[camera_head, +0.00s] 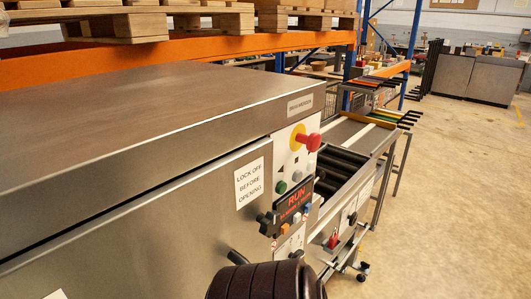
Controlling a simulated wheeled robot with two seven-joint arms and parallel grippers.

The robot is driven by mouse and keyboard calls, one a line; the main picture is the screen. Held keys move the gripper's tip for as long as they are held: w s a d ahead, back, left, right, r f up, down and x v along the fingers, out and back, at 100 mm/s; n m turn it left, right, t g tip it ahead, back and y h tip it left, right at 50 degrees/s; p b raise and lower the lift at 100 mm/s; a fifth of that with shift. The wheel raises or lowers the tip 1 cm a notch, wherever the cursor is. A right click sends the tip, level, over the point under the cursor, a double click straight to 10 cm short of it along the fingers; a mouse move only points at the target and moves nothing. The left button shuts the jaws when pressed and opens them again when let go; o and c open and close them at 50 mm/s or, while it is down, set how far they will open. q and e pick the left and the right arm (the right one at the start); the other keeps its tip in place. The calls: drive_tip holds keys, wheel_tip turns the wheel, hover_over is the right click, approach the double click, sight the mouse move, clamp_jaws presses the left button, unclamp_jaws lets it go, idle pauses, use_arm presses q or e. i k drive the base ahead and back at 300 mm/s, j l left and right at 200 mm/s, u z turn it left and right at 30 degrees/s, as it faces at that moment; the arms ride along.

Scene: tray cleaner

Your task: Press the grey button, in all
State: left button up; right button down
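The control panel (293,160) is on the right end of a large steel machine. A small pale grey-white round button (297,175) sits on it, right of a green button (281,188) and below a red mushroom knob (309,141) on a yellow plate. A lit red display (296,201) reading RUN is below these. Small orange (284,229), pale and blue (307,209) controls sit under the display. Which control is the grey button is hard to tell at this size. No gripper fingers can be made out, and nothing is seen touching the buttons.
The steel machine top (140,110) fills the left side. Black handles (265,218) stick out near the display. A dark ribbed part, likely mine, rises at the bottom centre. A roller conveyor (341,170) runs off behind the panel. The floor (450,220) at right is clear.

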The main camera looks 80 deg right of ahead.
sight(297, 176)
drive_tip(key=z, duration=2.9)
